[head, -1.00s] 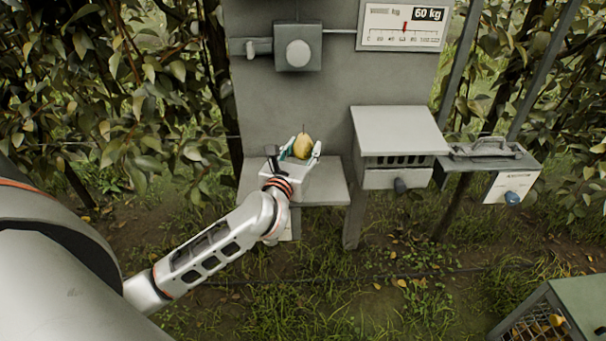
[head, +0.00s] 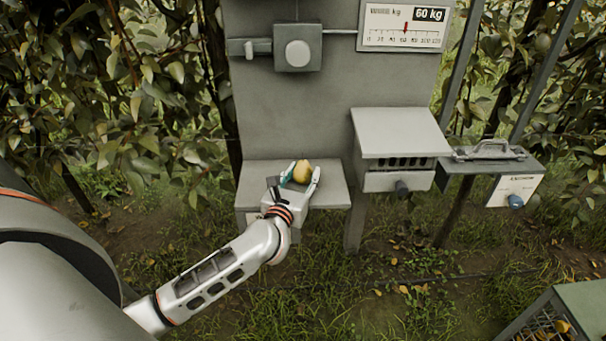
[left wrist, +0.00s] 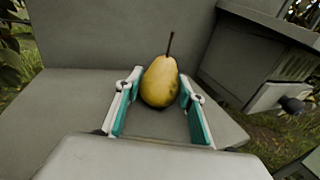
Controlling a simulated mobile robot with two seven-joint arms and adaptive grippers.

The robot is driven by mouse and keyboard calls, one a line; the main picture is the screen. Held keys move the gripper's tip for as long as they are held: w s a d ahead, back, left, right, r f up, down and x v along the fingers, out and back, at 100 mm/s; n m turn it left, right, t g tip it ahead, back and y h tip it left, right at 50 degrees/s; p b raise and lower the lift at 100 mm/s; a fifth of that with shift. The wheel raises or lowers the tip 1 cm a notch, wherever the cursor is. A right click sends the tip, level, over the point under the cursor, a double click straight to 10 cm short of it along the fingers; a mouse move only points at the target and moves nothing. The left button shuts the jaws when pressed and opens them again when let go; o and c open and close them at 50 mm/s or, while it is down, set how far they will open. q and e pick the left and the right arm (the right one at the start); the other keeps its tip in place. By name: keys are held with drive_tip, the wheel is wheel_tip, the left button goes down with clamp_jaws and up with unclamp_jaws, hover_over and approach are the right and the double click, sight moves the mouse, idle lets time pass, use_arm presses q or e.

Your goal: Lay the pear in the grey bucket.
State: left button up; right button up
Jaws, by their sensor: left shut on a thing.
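The yellow pear (head: 303,171) is between the fingers of my left gripper (head: 302,178), in front of the grey panel and over the grey shelf in the head view. In the left wrist view the pear (left wrist: 159,82) stands upright, stem up, with the teal finger pads of my left gripper (left wrist: 159,88) on either side. The gripper is shut on it. Whether the pear touches the shelf is hard to tell. No grey bucket can be made out. My right gripper is not in view.
The grey shelf (head: 333,190) juts from the upright panel (head: 300,115). A grey box with a slotted front (head: 398,135) and a smaller unit with a handle (head: 492,165) are to the right. A mesh-sided crate (head: 540,300) holding yellow fruit is at the bottom right. Grass lies between.

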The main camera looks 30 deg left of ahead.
use_arm(q)
drive_tip(key=o, duration=1.1)
drive_tip(key=shift+f, duration=0.1)
drive_tip(key=shift+o, duration=0.2)
